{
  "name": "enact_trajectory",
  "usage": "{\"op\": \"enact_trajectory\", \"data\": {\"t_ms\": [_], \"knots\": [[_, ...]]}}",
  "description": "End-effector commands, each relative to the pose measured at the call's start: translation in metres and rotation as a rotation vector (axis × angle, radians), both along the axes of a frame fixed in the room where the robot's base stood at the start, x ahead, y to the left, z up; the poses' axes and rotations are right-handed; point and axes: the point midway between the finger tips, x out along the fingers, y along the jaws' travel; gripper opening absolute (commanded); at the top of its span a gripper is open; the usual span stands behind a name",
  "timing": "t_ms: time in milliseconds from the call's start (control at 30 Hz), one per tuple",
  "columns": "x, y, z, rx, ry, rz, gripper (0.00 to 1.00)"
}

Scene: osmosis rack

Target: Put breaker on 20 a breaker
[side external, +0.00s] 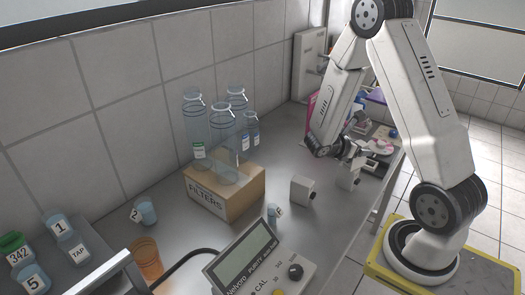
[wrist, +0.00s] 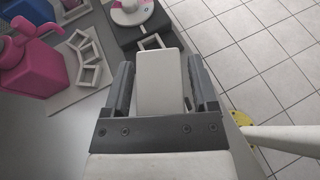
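My gripper (side external: 352,152) is at the far end of the steel bench. In the wrist view its two dark fingers (wrist: 160,75) stand apart on both sides of a plain pale block (wrist: 160,85), possibly a breaker. Thin dark gaps seem to show beside the block, so I cannot tell whether the fingers grip it. No 20 A marking is readable.
A FILTERS box (side external: 239,190) with clear bottles stands by the wall. A meter (side external: 262,262) and labelled cups are in the foreground. A pale wall cabinet (side external: 307,66) stands behind. Pink apparatus (wrist: 42,68) and a dark device with a white disc (wrist: 130,11) are near my gripper.

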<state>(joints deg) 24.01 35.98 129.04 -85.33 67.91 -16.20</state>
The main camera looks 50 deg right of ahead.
Motion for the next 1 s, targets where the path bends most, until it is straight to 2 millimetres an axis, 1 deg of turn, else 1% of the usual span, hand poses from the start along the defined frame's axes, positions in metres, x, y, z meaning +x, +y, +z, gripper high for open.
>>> {"op": "enact_trajectory", "data": {"t_ms": [367,567,767,1000], "knots": [[0.0,0.0,0.001,0.0,0.0,0.0,0.88],[0.002,0.003,0.005,0.0,-0.001,0.002,0.88],[0.008,0.018,0.012,-0.002,-0.001,0.004,0.88],[0.02,0.046,0.024,-0.001,-0.003,0.004,0.88]]}}
